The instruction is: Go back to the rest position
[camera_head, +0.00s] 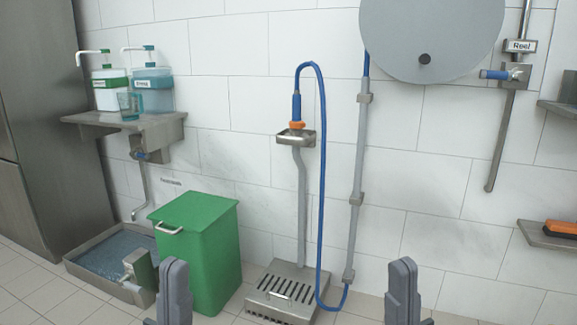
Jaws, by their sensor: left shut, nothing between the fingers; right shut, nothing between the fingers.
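My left gripper (174,285) stands upright at the bottom of the head view, in front of the green bin. It is shut and holds nothing. My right gripper (402,285) stands upright at the bottom, right of the middle, in front of the tiled wall. It is also shut and empty. The two grippers are well apart. The lower parts of both are cut off by the bottom edge of the picture.
The green bin (193,250) with a lid stands beside a floor basin (100,262). A steel shelf (85,119) above holds two pump dispensers and a cup (130,105). A blue hose (321,200) hangs from a reel (432,30) near a floor drain box (285,290).

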